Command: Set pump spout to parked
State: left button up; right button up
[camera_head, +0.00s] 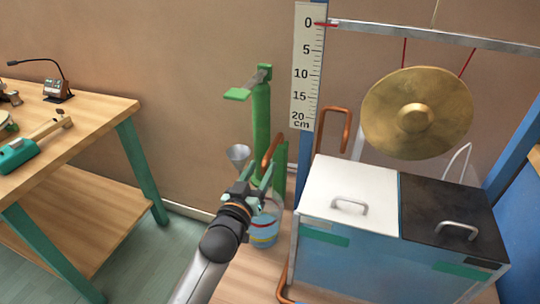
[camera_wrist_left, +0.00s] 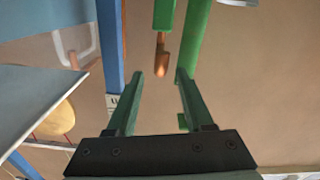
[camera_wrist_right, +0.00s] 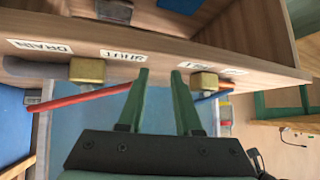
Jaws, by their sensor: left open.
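The hand pump (camera_head: 261,120) is a green upright column with a green lever (camera_head: 238,95) at its top. Its copper spout (camera_head: 272,148) curves out low on the column, above a clear bucket (camera_head: 265,232) with coloured bands. My left gripper (camera_head: 259,182) is open just below the spout. In the left wrist view, the spout's copper end (camera_wrist_left: 159,55) shows beyond the gap between the open fingertips (camera_wrist_left: 160,76), with nothing between them. The green column (camera_wrist_left: 194,40) stands beside it. My right gripper (camera_wrist_right: 160,74) shows only in its own wrist view, open and empty.
A white-and-dark lidded tank (camera_head: 350,190), a scale board (camera_head: 306,70) and a hanging gong (camera_head: 417,112) stand right of the pump. A funnel (camera_head: 238,153) is at its left. Near my right gripper are a wooden panel with labels and brass valves (camera_wrist_right: 88,70).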

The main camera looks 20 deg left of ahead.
aim_at(267, 159)
pick_arm(q)
jog(key=w+b, duration=0.1)
jog(key=w, duration=0.6)
jog(key=shift+d, duration=0.15)
grip_shut()
dwell(1.2)
